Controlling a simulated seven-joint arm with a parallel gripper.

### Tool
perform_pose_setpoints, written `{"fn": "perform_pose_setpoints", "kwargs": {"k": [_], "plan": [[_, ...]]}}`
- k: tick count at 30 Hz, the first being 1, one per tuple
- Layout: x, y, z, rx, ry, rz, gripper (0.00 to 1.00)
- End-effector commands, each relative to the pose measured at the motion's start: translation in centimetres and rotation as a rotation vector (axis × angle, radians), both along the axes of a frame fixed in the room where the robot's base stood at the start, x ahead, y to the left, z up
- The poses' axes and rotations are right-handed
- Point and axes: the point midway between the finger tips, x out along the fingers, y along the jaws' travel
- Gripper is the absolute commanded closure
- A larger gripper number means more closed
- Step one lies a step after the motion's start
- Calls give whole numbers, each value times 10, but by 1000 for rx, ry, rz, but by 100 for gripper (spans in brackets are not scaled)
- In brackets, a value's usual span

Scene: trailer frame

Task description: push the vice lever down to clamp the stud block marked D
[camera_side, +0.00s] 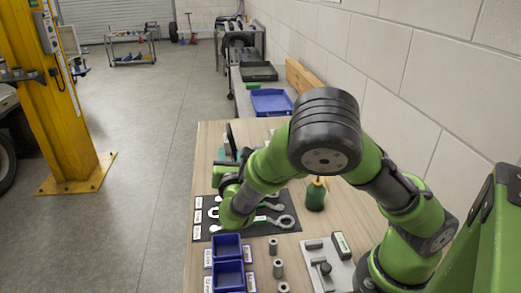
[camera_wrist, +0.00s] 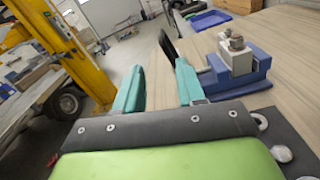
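The blue vice (camera_wrist: 256,68) stands on the bench to the right of my gripper in the wrist view. A grey block with studs on top (camera_wrist: 236,52) sits at the vice; no letter is readable on it. A black lever (camera_wrist: 168,44) stands upright beyond my fingers, and its top also shows in the side view (camera_side: 230,137). My gripper (camera_wrist: 158,68) has two teal fingers spread apart with nothing held between them. The lever appears just past the right fingertip; I cannot tell whether they touch. In the side view my arm hides most of the vice.
A black mat with wrenches (camera_side: 205,222), blue bins (camera_side: 227,247), several metal cylinders (camera_side: 277,268), a grey plate with parts (camera_side: 325,262) and a green bottle (camera_side: 315,195) are on the bench. A blue tray (camera_side: 270,102) lies farther back. A wall runs along the right.

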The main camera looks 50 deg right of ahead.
Motion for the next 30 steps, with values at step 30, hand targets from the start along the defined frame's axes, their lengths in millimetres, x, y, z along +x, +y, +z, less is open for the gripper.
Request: {"fn": "perform_pose_setpoints", "kwargs": {"k": [30], "plan": [[113, -114, -1, 4, 0, -4, 61]]}}
